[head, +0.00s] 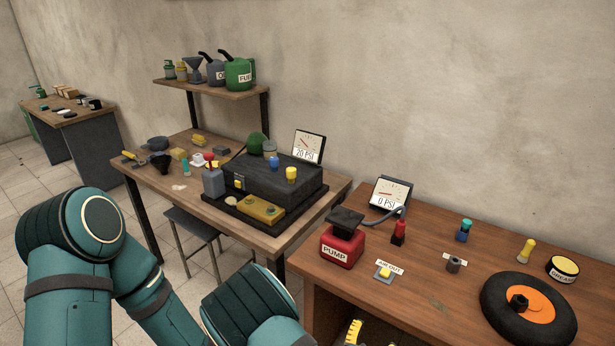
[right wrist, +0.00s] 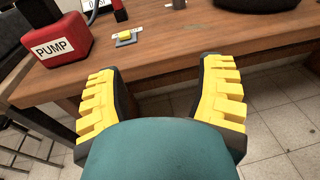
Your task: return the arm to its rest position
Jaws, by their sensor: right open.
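My right gripper (right wrist: 163,76) is open and empty in the right wrist view, its two yellow-padded fingers wide apart. It is in front of the edge of the brown workbench (right wrist: 165,65), with only the bench front and floor between the fingers. A small yellow part of a gripper shows at the bottom edge of the head view, in front of the bench and below the red pump (head: 342,246). Teal links of my arms fill the lower left and bottom of the head view. My left gripper is not in view.
The workbench (head: 435,225) bears the pump, a 0 PSI gauge (head: 390,192), a yellow button (head: 385,273), small coloured parts and a black wheel with an orange hub (head: 550,302). A second table (head: 145,182) holds a dark machine (head: 272,180). A stool (head: 190,222) stands below it.

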